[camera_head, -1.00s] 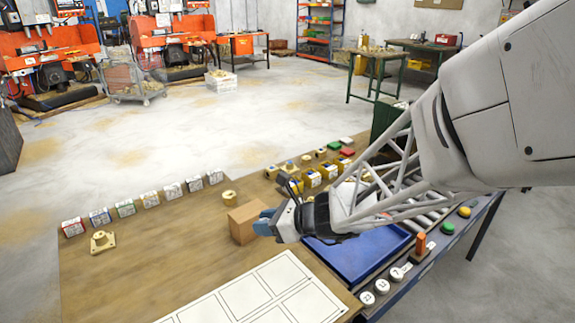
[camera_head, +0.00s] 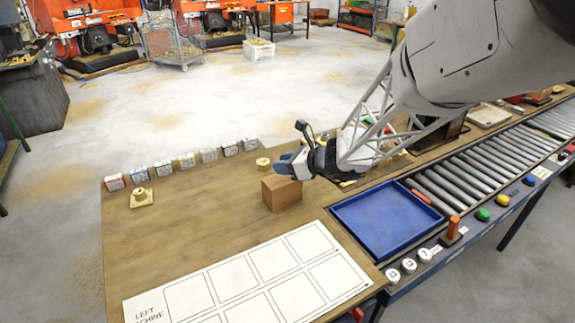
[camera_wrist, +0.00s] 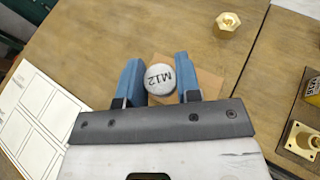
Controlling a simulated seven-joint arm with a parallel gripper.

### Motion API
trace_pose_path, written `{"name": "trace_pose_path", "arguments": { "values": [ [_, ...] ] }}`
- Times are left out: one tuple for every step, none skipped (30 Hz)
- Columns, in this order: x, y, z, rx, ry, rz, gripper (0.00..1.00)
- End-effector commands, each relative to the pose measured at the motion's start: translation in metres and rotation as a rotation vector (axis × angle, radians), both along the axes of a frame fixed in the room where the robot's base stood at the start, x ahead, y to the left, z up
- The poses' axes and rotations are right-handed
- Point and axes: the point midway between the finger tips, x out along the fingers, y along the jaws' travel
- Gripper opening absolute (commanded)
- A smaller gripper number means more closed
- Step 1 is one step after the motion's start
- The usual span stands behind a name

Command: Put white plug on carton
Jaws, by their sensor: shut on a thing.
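The white plug (camera_wrist: 160,79), round and marked M12, is gripped between the blue fingers of my gripper (camera_wrist: 160,76) in the wrist view. The carton (camera_head: 281,193) is a plain brown box on the wooden table in the head view. The blue fingertips of my gripper (camera_head: 290,162) show just above the carton's far top edge. In the wrist view, part of the carton's tan top (camera_wrist: 192,84) shows beneath the plug and fingers. The plug is not distinguishable in the head view. I cannot tell whether it touches the carton.
A blue tray (camera_head: 385,222) lies right of the carton, beside a roller conveyor (camera_head: 470,180). A white printed sheet (camera_head: 250,275) lies in front. A row of small boxes (camera_head: 187,161) and a brass flanged part (camera_head: 141,198) stand left.

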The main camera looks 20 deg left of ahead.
Motion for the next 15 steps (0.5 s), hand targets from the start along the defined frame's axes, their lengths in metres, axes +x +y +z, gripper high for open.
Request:
{"name": "trace_pose_path", "arguments": {
  "values": [
    [0.005,0.003,-0.001,0.0,0.0,0.0,0.09],
    [0.008,0.005,-0.001,0.0,0.0,0.0,0.09],
    [0.011,0.007,-0.002,0.0,0.001,0.0,0.09],
    [0.013,0.008,-0.002,0.0,0.0,0.0,0.09],
    [0.015,0.009,-0.001,0.0,0.0,0.0,0.09],
    [0.017,0.01,-0.001,0.0,0.0,0.0,0.09],
    [0.018,0.011,-0.002,0.0,0.0,0.0,0.09],
    [0.019,0.011,-0.002,0.0,0.0,0.0,0.09],
    [0.019,0.012,-0.002,0.0,0.0,0.0,0.09],
    [0.02,0.012,-0.002,0.0,0.0,0.0,0.09],
    [0.02,0.012,-0.002,0.0,0.0,0.0,0.09],
    [0.02,0.012,-0.002,0.0,0.0,0.0,0.09],
    [0.02,0.012,-0.002,0.0,0.0,0.0,0.09],
    [0.02,0.012,-0.002,0.0,0.0,0.0,0.09],
    [0.02,0.012,-0.002,0.0,0.0,0.0,0.09]
  ]
}}
